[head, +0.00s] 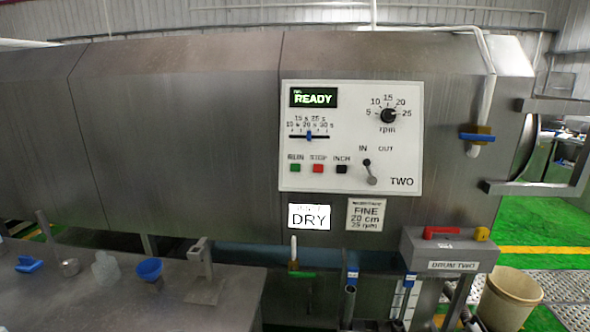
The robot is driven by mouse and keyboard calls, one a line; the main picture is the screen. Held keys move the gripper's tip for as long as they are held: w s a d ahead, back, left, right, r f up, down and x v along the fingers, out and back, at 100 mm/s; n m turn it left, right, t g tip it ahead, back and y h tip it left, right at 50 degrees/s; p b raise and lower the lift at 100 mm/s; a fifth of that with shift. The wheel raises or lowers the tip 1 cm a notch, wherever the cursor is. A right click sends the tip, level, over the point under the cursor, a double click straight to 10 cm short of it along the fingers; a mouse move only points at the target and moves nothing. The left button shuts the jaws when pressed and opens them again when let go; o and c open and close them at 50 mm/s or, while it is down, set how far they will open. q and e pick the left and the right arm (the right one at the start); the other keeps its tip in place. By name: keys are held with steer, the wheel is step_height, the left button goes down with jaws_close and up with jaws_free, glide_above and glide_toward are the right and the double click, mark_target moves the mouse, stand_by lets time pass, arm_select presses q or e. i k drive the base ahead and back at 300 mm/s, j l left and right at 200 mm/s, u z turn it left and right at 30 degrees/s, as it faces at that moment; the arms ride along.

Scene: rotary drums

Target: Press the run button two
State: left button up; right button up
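The control panel of drum two (352,150) is a white plate on the steel drum housing, marked TWO at its lower right. Its green run button (295,168) sits at the lower left under the label RUN. A red stop button (318,169) and a black inch button (341,169) are to its right. A green display (313,97) reads READY. Neither of my grippers is in the head view, and nothing covers the run button.
The panel also has a slider (309,136), an rpm knob (388,116) and an IN/OUT lever (369,172). A steel bench (130,295) with a blue funnel (149,269) stands at lower left. A grey DRUM TWO box (449,252) juts out at lower right. The space before the panel is clear.

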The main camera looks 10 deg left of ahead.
mark_target(294, 167)
steer(key=i+l+u, duration=0.35)
steer(key=i+l, duration=0.15)
steer(key=i+l+u, duration=0.15)
steer(key=l, duration=0.25)
steer(key=i+l+u, duration=0.35)
steer(key=l, duration=0.4)
steer(key=i, duration=0.05)
